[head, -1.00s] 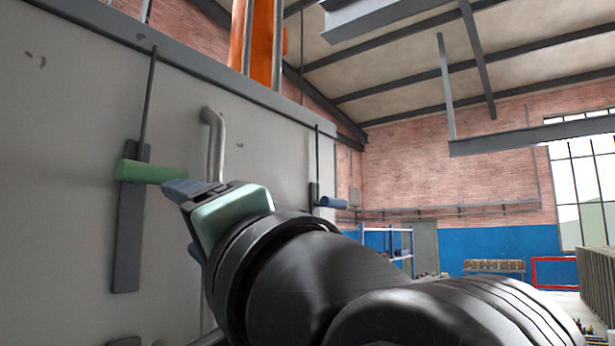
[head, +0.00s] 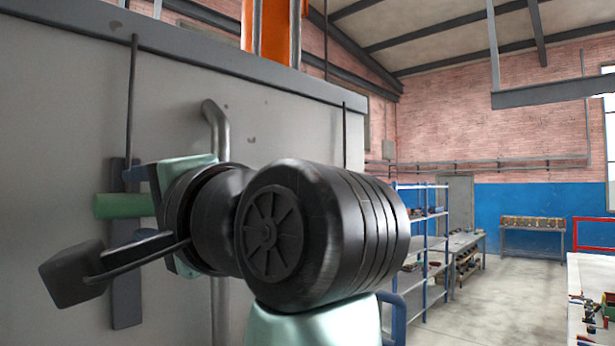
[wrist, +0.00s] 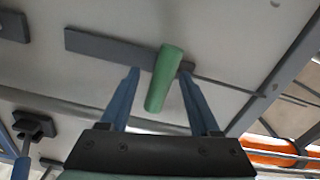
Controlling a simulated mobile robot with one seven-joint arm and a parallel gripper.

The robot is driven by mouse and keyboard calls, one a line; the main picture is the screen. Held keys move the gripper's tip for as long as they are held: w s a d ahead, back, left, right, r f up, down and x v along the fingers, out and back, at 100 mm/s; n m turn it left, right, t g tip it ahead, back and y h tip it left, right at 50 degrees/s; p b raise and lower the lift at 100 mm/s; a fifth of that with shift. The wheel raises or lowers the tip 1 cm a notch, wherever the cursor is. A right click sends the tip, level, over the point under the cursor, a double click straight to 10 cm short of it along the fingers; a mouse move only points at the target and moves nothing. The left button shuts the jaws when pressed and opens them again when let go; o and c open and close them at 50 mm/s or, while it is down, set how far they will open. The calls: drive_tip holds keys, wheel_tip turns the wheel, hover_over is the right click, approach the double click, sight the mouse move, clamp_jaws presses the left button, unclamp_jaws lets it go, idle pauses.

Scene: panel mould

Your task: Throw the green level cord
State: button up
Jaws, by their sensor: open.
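The green level cord shows as a green handle (head: 120,206) standing out from a dark upright plate on the grey panel wall, with a thin dark rod or cord above it. In the wrist view the green handle (wrist: 165,72) lies between my two blue fingers. My gripper (head: 137,204) is open, with one finger above and one below the handle in the head view. A gap shows on the left side of the handle in the wrist view; the right finger is very close to it, and I cannot tell whether it touches.
A bent grey pipe (head: 216,128) stands on the panel wall close to my wrist. A second thin rod (head: 344,135) hangs further right, its lower end hidden by my arm. Blue-framed shelves (head: 425,240) stand right of my arm. The floor (head: 495,310) beyond is clear.

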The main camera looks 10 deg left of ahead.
drive_tip(key=shift+p+x, duration=0.4)
drive_tip(key=shift+x, duration=0.6)
drive_tip(key=shift+a, duration=0.1)
clamp_jaws()
idle(0.7)
